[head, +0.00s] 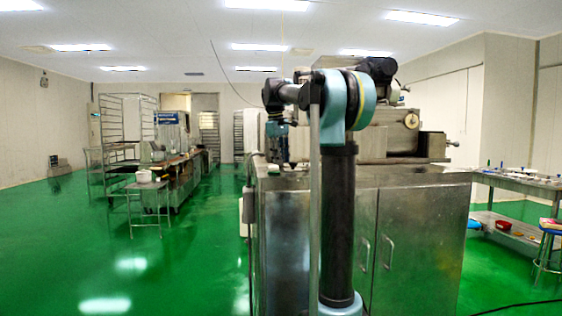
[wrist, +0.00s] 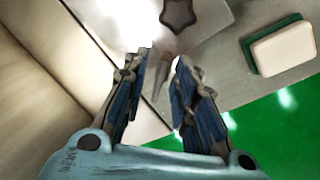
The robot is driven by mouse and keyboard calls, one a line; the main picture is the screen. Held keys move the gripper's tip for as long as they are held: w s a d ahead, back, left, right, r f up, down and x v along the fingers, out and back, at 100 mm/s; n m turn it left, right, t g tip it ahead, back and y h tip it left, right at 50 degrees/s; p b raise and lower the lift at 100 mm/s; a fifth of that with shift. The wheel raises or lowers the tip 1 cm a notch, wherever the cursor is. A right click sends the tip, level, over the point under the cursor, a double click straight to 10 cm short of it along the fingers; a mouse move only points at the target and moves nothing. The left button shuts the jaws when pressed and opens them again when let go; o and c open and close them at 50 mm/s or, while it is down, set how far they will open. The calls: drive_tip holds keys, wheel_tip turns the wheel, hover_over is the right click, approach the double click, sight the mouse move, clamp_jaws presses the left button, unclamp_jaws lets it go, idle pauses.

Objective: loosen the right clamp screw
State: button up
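A dark star-shaped knob (wrist: 178,13), which looks like a clamp screw, shows at the top edge of the wrist view, on a bright metal part. I cannot tell whether it is the right one. My gripper (wrist: 163,57) is open, with its two blue-padded fingers apart and nothing held between them. The knob lies beyond the fingertips and appears apart from them. A narrow grey pointed piece shows between the fingers, farther off. In the head view my arm stands in front of the encrusting machine (head: 390,140) and hides part of it; no clamp screw can be made out there.
A white block with a green edge (wrist: 284,46) is at the right of the wrist view. The machine's steel cabinet (head: 420,235) stands close ahead. A side table (head: 515,183) is at the right, a stool (head: 550,232) beside it. Open green floor lies left.

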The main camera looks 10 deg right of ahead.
drive_tip(key=shift+f, duration=0.2)
clamp_jaws()
